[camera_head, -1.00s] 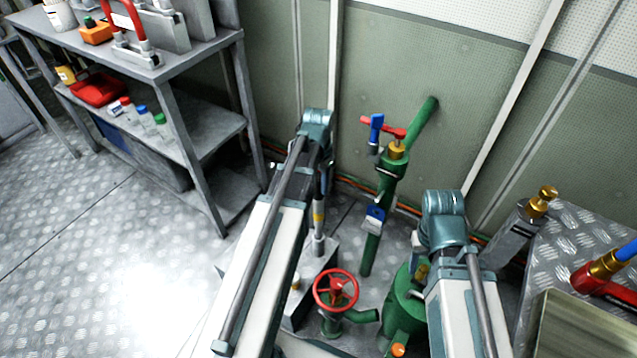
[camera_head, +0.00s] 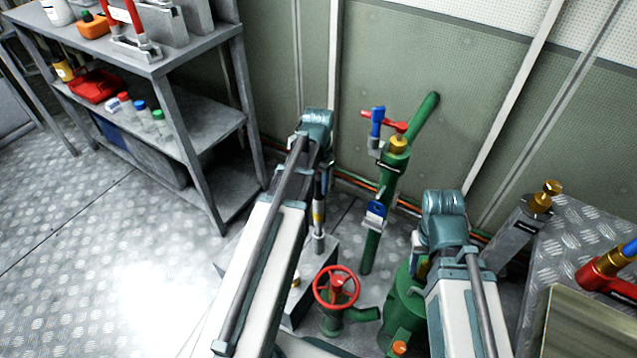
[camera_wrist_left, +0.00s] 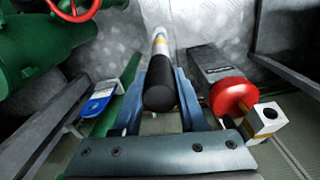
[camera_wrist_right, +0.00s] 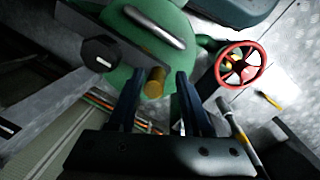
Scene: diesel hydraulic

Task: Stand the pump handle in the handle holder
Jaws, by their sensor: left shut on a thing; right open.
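The pump handle is a slim grey rod with a yellow band and a black grip. In the head view the handle (camera_head: 318,213) hangs roughly upright below my left gripper (camera_head: 318,172), its lower end close to a grey box (camera_head: 322,268) on the floor. In the left wrist view the black grip (camera_wrist_left: 160,92) is between the fingers of my left gripper (camera_wrist_left: 163,105), which is shut on it. Whether the lower end touches the box is unclear. I cannot surely pick out the handle holder. My right gripper (camera_wrist_right: 155,85) is open, with a brass fitting (camera_wrist_right: 155,78) showing between its fingers.
A red handwheel valve (camera_head: 336,289) stands in front of the grey box. A green pipe (camera_head: 385,190) with red and blue levers rises between my arms. A green tank (camera_head: 403,300) is beside my right arm. A shelf (camera_head: 205,130) stands left; open floor lies below it.

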